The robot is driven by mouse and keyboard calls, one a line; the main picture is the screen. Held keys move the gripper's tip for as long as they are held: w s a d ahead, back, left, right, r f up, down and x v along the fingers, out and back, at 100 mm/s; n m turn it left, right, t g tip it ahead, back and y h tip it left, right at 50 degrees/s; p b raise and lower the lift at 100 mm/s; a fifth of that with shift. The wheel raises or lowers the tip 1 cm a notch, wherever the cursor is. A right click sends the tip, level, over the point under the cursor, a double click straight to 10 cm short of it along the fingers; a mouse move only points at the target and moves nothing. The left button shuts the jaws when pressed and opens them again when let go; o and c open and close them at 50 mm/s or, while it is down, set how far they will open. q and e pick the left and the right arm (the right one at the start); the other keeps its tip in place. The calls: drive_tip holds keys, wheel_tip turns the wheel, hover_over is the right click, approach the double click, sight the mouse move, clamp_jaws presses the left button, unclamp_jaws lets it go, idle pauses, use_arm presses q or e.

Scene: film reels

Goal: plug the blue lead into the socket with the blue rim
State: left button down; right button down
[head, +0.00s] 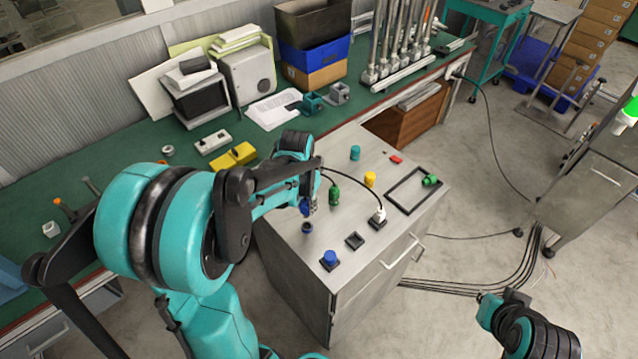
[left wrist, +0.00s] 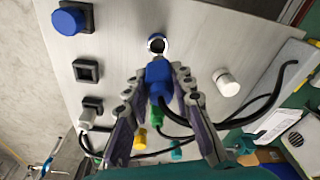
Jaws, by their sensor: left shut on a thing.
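My left gripper (left wrist: 160,82) is shut on the blue lead's plug (left wrist: 158,74), which also shows in the head view (head: 304,207). The plug is over the metal cabinet top, close to a small round socket (head: 307,228) with a dark blue rim. In the left wrist view the round socket (left wrist: 156,43) lies just ahead of the plug's end. Whether the two touch I cannot tell. A dark lead trails behind the plug. My right gripper (head: 488,300) is low at the right, over the floor side; its fingers are unclear.
The cabinet top also holds a blue button (head: 329,258), an empty square socket (head: 354,241), a white plug (head: 379,217) in a black socket, a green plug (head: 334,194), a yellow cylinder (head: 370,178) and a black frame (head: 388,197). A white cylinder (left wrist: 226,82) stands beside the left gripper.

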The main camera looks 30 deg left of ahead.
sight(306, 216)
use_arm(q)
drive_tip(key=shift+s, duration=0.1)
drive_tip(key=shift+f+b, duration=0.3)
drive_tip(key=shift+b, duration=0.05)
drive_tip(key=shift+f+b, duration=1.9)
drive_tip(key=shift+f, duration=0.6)
drive_tip(key=shift+f+b, duration=0.4)
drive_tip(key=shift+b, duration=0.1)
drive_tip(key=c, duration=1.6)
unclamp_jaws()
